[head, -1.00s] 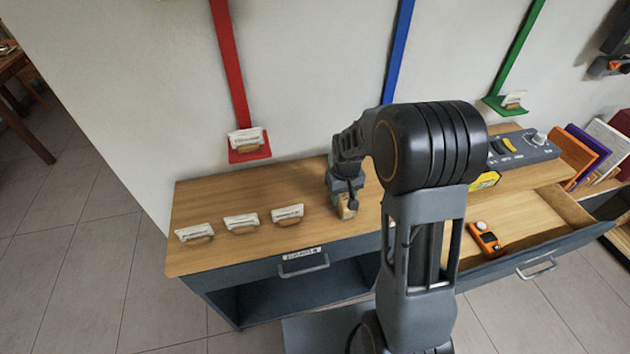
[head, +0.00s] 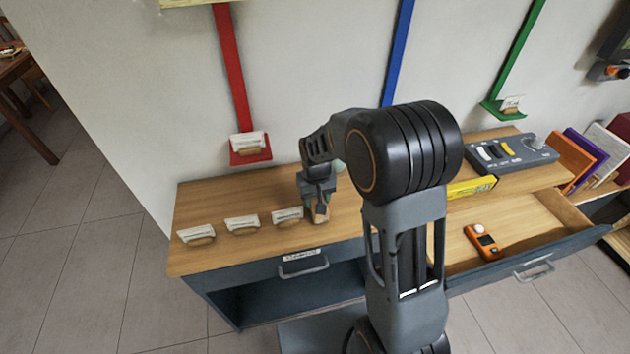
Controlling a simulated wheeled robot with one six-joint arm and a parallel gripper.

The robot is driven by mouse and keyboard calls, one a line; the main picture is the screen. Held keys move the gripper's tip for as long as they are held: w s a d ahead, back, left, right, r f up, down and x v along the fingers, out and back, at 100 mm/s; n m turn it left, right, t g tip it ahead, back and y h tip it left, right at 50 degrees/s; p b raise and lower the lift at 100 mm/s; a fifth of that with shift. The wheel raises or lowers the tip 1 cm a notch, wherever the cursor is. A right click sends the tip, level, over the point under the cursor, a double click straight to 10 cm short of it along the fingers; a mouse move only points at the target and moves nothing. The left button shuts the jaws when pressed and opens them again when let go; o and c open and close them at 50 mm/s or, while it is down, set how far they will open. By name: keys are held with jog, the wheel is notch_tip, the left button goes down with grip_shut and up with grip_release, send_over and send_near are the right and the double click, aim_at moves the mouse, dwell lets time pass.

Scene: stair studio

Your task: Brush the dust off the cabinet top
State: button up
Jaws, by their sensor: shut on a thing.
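The wooden cabinet top (head: 235,195) spans the middle of the head view above a dark grey cabinet body. My gripper (head: 319,205) is low over its front middle, pointing down. It is shut on a small light-brown thing that looks like a brush (head: 320,214), mostly hidden by the jaws. The lower end of this thing is at or just above the wood; I cannot tell whether it touches. It is close to the right of the rightmost card holder (head: 288,217). No dust can be made out at this size. My arm hides the top's middle right.
Two more card holders stand left, one near the corner (head: 197,236) and one beside it (head: 242,223). Red (head: 250,157) and green (head: 503,112) wall ledges hold cards. Right are a yellow box (head: 471,188), a control panel (head: 512,152) and an open drawer (head: 563,240) with an orange device (head: 483,239).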

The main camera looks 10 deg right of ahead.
jog(key=shift+d+r+p, duration=0.1)
jog(key=shift+r+p, duration=0.2)
jog(key=shift+r, duration=0.45)
jog(key=shift+r+p, duration=1.85)
jog(key=shift+r, duration=0.6)
jog(key=shift+s+f, duration=0.1)
